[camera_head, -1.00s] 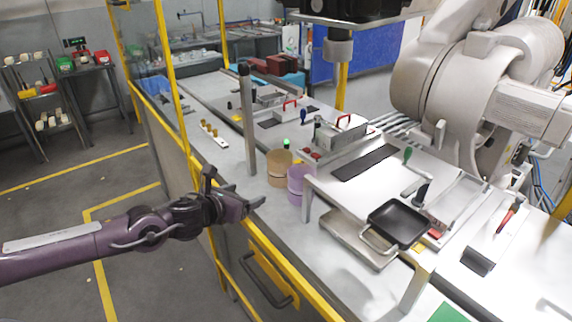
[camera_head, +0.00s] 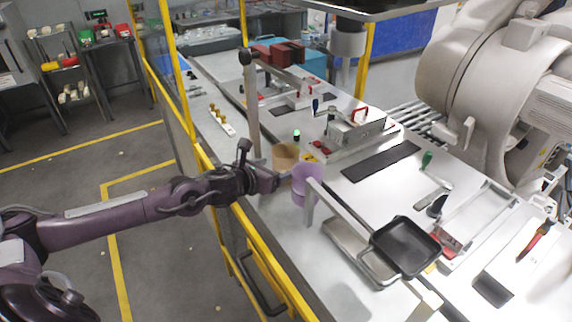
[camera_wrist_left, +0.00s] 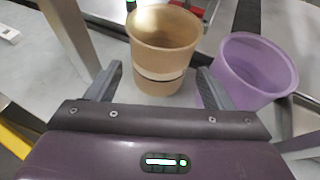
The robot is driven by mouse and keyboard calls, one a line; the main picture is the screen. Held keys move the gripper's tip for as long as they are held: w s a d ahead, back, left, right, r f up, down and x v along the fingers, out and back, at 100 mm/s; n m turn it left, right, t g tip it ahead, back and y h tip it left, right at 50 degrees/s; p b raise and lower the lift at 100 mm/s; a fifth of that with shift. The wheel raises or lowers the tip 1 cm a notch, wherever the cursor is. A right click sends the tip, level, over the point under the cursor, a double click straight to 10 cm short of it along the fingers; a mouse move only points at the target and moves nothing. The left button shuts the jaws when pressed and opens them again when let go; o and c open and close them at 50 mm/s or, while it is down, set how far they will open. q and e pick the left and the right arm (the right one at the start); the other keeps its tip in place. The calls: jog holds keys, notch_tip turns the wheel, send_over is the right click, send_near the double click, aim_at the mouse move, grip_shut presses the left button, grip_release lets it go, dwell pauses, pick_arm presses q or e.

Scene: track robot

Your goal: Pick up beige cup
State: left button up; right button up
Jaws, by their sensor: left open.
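The beige cup (camera_head: 285,155) stands upright on the table, just behind and left of the purple cup. In the left wrist view the beige cup (camera_wrist_left: 162,50) lies ahead, between the lines of my two fingers. My left gripper (camera_head: 283,180) is open and close in front of the beige cup; in the left wrist view (camera_wrist_left: 158,85) its right finger is beside the purple cup. The purple cup (camera_head: 306,186) stands right next to the beige one and also shows in the left wrist view (camera_wrist_left: 252,72). My right gripper is not seen.
A vertical post (camera_head: 251,105) rises left of the beige cup. A raised work surface with a black pan (camera_head: 405,246) lies to the right. A yellow frame edge (camera_head: 262,240) runs along the table front. A large white robot arm (camera_head: 490,70) stands at the back right.

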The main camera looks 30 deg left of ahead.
aim_at(278, 168)
pick_arm(q)
jog(key=p+x, duration=0.2)
jog(key=x, duration=0.2)
jog(key=shift+w+d+f, duration=0.1)
jog(key=shift+w+f, duration=0.1)
jog(key=shift+w, duration=0.15)
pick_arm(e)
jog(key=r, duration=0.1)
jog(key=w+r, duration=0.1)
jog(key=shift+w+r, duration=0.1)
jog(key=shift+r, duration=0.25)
pick_arm(q)
jog(key=c, duration=0.7)
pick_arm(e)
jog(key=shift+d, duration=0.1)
pick_arm(q)
jog(key=shift+c, duration=0.2)
